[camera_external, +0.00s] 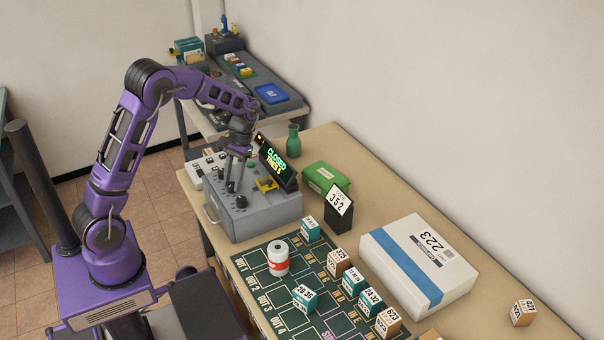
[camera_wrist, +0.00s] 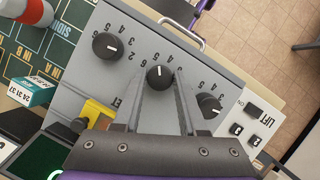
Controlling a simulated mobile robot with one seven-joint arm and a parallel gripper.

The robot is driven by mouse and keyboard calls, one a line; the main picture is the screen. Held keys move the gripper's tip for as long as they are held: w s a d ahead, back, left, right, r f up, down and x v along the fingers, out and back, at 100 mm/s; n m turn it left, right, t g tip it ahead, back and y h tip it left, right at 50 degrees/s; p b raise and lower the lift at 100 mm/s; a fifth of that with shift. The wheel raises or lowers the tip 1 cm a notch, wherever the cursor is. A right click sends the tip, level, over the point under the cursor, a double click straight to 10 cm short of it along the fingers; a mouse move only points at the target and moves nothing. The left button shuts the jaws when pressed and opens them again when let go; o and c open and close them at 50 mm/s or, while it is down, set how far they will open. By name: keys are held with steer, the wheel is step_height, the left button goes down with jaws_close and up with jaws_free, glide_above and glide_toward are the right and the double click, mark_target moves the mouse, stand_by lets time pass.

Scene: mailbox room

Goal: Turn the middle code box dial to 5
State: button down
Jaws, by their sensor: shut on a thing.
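The grey code box (camera_external: 262,215) stands on the table, with a tilted display (camera_external: 277,160) at its back reading CLOSED and TRIES 5. In the wrist view three black dials sit in a slanted row: one dial (camera_wrist: 108,46) at left, the middle dial (camera_wrist: 160,77) and another dial (camera_wrist: 209,105) at right. My gripper (camera_wrist: 163,84) points down at the box, its two fingers shut on the middle dial, one on each side. The middle dial's white mark points roughly up in the picture. Digits ring the dials; the fingers hide some around the middle one.
A yellow lever (camera_wrist: 96,112) is on the code box near my gripper. A card (camera_external: 340,199) reading 352 stands on a black holder behind. A green box (camera_external: 326,178), a green bottle (camera_external: 293,139), a white parcel (camera_external: 420,265) and a dark mat (camera_external: 254,265) with small boxes surround it.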

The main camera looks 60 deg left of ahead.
steer(key=shift+n, duration=0.4)
steer(key=shift+c, duration=2.3)
jaws_free()
steer(key=v, duration=1.7)
steer(key=shift+s+a+r, duration=0.2)
steer(key=shift+a+r, duration=0.05)
